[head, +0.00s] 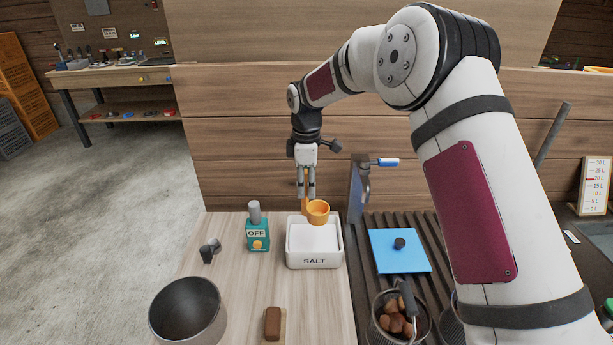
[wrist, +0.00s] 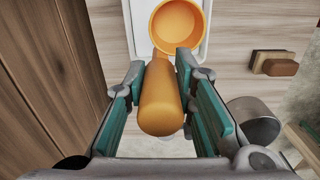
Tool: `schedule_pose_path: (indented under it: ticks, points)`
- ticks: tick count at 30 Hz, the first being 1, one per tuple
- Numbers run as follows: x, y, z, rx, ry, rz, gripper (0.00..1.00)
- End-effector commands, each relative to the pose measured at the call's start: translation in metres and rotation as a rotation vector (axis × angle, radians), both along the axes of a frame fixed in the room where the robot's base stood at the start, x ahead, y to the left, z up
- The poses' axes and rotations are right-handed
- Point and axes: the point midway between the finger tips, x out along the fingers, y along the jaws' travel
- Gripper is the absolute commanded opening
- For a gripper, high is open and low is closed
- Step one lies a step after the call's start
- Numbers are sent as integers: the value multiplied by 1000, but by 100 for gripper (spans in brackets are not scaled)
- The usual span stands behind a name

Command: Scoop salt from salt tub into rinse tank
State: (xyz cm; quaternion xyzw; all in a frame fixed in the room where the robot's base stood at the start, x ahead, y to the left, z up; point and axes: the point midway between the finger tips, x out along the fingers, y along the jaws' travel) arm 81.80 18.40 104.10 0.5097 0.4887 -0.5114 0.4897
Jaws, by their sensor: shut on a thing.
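My gripper (head: 306,190) is shut on the handle of an orange scoop (head: 318,209). The scoop hangs over the white salt tub (head: 315,263), which is marked SALT and stands on the wooden counter. In the wrist view the scoop's bowl (wrist: 176,25) looks empty and lies above the tub's edge (wrist: 136,22). Its thick handle runs back between the teal finger pads (wrist: 167,100). I cannot tell whether the bowl touches the salt. I cannot clearly make out the rinse tank; my arm covers much of the right side in the head view.
A metal pot (head: 187,312) and a brown brush (head: 273,324) are in front. Right of the tub are a blue board (head: 400,251) on a slatted surface and a basket of chestnuts (head: 396,320).

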Motion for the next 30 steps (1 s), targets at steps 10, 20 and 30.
schedule_pose_path:
  ticks: [10, 20, 30]
  points:
    - [0, 0, -39, -1, 0, 1, 0]
    - [1, 0, -75, 0, 0, 1, 0]
    - [1, 0, -105, -1, 1, 0, 0]
